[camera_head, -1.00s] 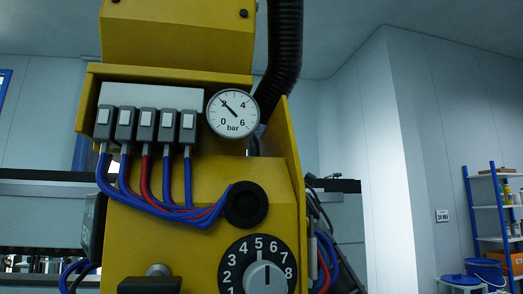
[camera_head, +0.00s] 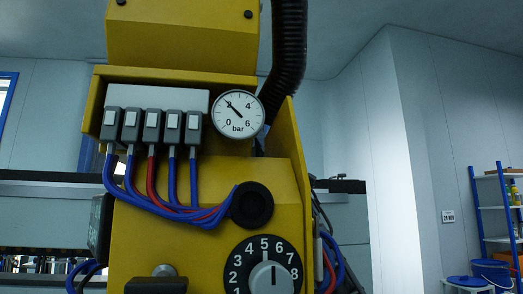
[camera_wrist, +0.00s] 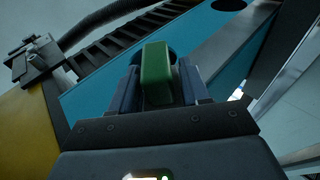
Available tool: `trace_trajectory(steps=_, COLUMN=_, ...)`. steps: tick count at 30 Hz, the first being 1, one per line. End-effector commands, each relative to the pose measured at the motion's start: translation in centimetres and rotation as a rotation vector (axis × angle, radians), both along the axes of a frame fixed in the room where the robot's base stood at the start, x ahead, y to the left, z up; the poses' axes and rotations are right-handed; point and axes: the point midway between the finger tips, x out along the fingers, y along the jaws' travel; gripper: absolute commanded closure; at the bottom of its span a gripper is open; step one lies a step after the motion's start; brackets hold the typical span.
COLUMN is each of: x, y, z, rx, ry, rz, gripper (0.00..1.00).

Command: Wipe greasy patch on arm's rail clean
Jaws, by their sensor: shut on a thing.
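My gripper (camera_wrist: 157,80) shows in the wrist view, its two fingers shut on a green block (camera_wrist: 157,72). Beyond it runs a blue arm beam (camera_wrist: 110,78) with a black ribbed rail or chain (camera_wrist: 125,38) along its edge. A dark oval (camera_wrist: 228,4) lies on the blue face at the top; I cannot tell if it is a hole or grease. Another dark round shape is partly hidden behind the block. I cannot tell whether the block touches the beam. No greasy patch is clearly identifiable. My gripper is outside the head view.
The head view faces a yellow machine housing (camera_head: 180,40) with a pressure gauge (camera_head: 238,114), a numbered dial (camera_head: 263,268) and blue and red cables (camera_head: 165,203). A black hose (camera_head: 289,50) rises behind. A blue-framed shelf (camera_head: 480,215) and blue bucket (camera_head: 490,270) stand at right.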

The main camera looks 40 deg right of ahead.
Motion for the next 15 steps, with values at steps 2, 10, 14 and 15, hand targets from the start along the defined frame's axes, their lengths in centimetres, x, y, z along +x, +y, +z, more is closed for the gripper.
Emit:
trace_trajectory(steps=2, x=0.08, y=0.13, z=0.02, rx=0.000, ry=0.000, rz=0.000, gripper=0.78)
trace_trajectory(steps=10, x=0.37, y=0.57, z=0.01, rx=0.001, ry=0.000, rz=0.001, gripper=0.78)
trace_trajectory(steps=14, x=0.46, y=0.58, z=0.02, rx=0.001, ry=0.000, rz=0.001, gripper=0.78)
trace_trajectory(steps=15, x=0.58, y=0.51, z=0.01, rx=0.001, ry=0.000, rz=0.001, gripper=0.78)
